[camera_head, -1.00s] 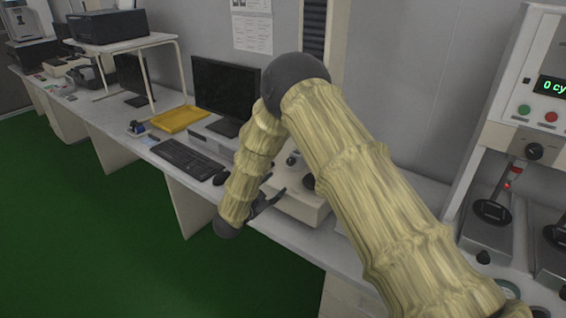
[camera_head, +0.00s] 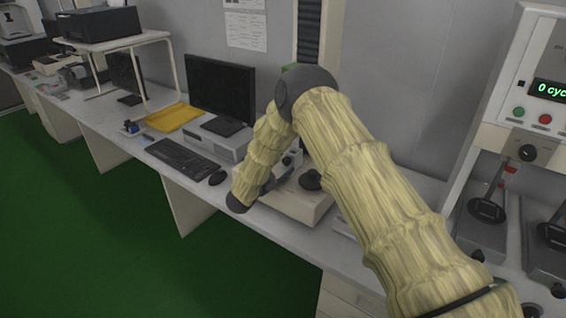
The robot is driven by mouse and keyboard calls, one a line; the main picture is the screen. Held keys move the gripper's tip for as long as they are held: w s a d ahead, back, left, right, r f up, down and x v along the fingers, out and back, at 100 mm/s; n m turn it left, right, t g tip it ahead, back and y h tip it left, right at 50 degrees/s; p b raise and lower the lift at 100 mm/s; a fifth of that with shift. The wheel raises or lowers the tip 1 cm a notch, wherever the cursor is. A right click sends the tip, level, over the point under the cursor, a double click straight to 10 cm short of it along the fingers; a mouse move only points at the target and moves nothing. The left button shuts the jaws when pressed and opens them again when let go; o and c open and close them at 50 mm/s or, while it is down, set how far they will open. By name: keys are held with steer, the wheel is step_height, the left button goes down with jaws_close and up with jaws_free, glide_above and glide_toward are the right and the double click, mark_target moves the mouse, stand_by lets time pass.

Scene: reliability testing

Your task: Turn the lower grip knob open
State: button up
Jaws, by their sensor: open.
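A test stand with a beige base (camera_head: 318,213) stands on the bench behind my arm. A dark round part (camera_head: 311,180) sits on the base, and a small grey and black fitting (camera_head: 287,161) shows just left of it. I cannot tell for sure which of these is the lower grip knob. My gripper (camera_head: 268,184) is mostly hidden behind my forearm; a dark finger shows at the left end of the base, left of and below the fitting. It is open, and I see nothing held. Whether it touches the stand is unclear.
A monitor (camera_head: 221,92), keyboard (camera_head: 182,159), mouse (camera_head: 217,178) and yellow tray (camera_head: 172,117) lie to the left on the bench. A tall machine (camera_head: 527,120) with a lit display, buttons and dark fixtures stands at right. A dark ribbed column (camera_head: 308,30) rises behind my arm.

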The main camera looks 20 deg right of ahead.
steer(key=shift+x, duration=0.8)
steer(key=c, duration=1)
steer(key=shift+n+b, duration=0.3)
steer(key=shift+n, duration=0.5)
steer(key=o, duration=1)
steer(key=shift+a, duration=0.1)
steer(key=v, duration=1.1)
steer(key=shift+s+a, duration=0.3)
